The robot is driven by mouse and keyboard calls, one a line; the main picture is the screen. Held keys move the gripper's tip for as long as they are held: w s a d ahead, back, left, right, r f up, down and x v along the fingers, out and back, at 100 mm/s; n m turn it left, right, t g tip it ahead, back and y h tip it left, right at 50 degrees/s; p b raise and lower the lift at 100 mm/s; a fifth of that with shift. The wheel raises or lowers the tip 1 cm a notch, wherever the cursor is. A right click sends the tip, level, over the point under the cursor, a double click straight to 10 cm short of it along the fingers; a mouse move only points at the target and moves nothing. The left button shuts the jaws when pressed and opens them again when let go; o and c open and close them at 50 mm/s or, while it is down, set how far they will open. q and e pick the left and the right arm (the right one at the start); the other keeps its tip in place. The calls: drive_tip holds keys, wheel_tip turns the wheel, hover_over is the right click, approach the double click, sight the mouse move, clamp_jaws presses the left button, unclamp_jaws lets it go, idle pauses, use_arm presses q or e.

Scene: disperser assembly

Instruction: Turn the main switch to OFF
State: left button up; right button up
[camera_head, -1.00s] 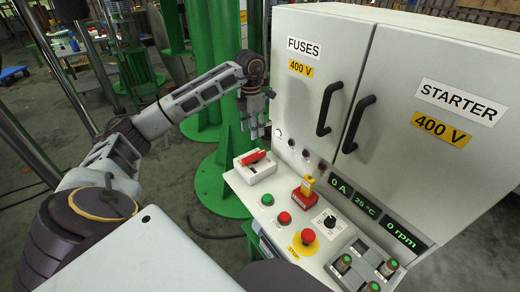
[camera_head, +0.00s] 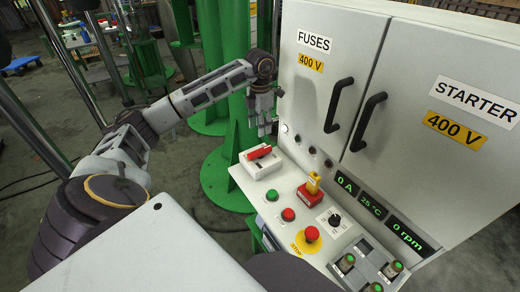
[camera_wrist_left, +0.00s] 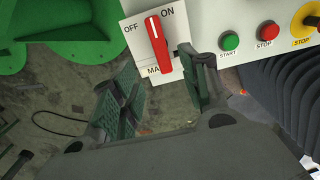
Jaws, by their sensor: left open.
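The main switch is a white box (camera_head: 270,165) with a red handle (camera_head: 259,153), at the far left end of the control panel. In the left wrist view the red handle (camera_wrist_left: 158,44) lies between the OFF and ON labels, its upper end near ON. My left gripper (camera_head: 264,130) hangs just beyond and above the switch, fingers pointing down. In the left wrist view the gripper (camera_wrist_left: 160,85) is open, its two fingers apart, with the lower end of the handle showing between and above them. I cannot tell whether a finger touches the handle. My right gripper is not in view.
Green (camera_head: 270,194) and red (camera_head: 288,214) buttons, a red emergency stop (camera_head: 311,234) and a yellow-tagged red device (camera_head: 310,193) sit beside the switch. The grey cabinet (camera_head: 400,60) rises behind the panel. A green column (camera_head: 235,80) stands close behind the gripper.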

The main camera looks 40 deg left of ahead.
sight(260, 150)
use_arm(q)
wheel_tip(260, 150, down, 10)
drive_tip(key=shift+b, duration=0.6)
drive_tip(key=shift+f, duration=0.8)
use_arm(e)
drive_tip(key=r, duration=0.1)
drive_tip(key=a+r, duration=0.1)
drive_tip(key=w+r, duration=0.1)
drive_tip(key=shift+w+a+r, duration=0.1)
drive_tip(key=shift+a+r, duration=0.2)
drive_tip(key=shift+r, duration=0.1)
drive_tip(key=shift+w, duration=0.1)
use_arm(q)
clamp_jaws()
